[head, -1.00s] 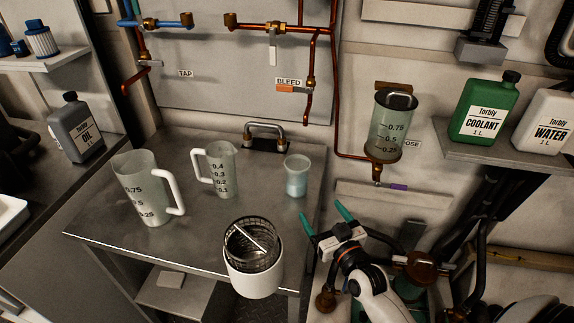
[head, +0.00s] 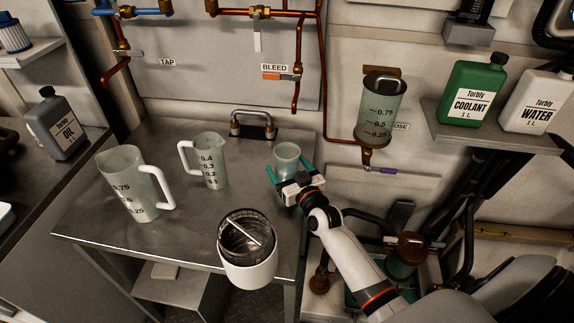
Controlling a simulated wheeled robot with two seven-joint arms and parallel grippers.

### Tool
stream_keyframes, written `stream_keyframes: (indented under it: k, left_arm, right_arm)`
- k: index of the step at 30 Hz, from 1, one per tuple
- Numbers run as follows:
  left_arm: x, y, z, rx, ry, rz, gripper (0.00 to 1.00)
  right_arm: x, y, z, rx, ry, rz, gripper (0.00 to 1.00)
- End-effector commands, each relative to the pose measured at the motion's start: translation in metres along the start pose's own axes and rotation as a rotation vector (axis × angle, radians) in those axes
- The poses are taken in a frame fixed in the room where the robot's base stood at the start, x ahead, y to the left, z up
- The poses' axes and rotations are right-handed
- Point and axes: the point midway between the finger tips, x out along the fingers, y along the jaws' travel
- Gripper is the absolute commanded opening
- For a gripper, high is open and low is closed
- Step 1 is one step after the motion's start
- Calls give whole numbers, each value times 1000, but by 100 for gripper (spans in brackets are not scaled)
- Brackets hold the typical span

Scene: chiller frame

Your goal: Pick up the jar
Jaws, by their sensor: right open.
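The jar (head: 287,152) is a small translucent cup standing upright on the metal bench. Its rim and upper part show; the lower part is largely hidden behind my right gripper. My right gripper (head: 286,168) is open, with its teal fingers at the left and right of the jar. Whether either finger touches the jar cannot be told. My left gripper is not in view.
Left of the jar stand a small measuring jug (head: 211,165) and a larger jug (head: 127,185). A white container with a mesh basket (head: 248,262) is at the bench's front edge. A graduated cylinder (head: 378,108) hangs on the wall to the right.

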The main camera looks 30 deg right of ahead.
Motion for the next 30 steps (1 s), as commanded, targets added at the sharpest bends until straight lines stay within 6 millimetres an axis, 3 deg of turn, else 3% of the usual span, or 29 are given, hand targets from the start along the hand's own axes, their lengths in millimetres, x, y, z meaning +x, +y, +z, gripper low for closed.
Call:
stream_keyframes:
  k: [4, 11, 20, 30]
  left_arm:
    - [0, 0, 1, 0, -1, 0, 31]
    - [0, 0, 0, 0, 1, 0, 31]
    - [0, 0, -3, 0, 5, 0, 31]
    - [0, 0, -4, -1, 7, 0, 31]
  right_arm:
    - [12, -1, 0, 0, 0, -1, 84]
    - [12, -1, -1, 0, 0, -1, 83]
    - [12, -1, -1, 0, 0, -1, 33]
    - [12, -1, 3, 0, -2, -1, 32]
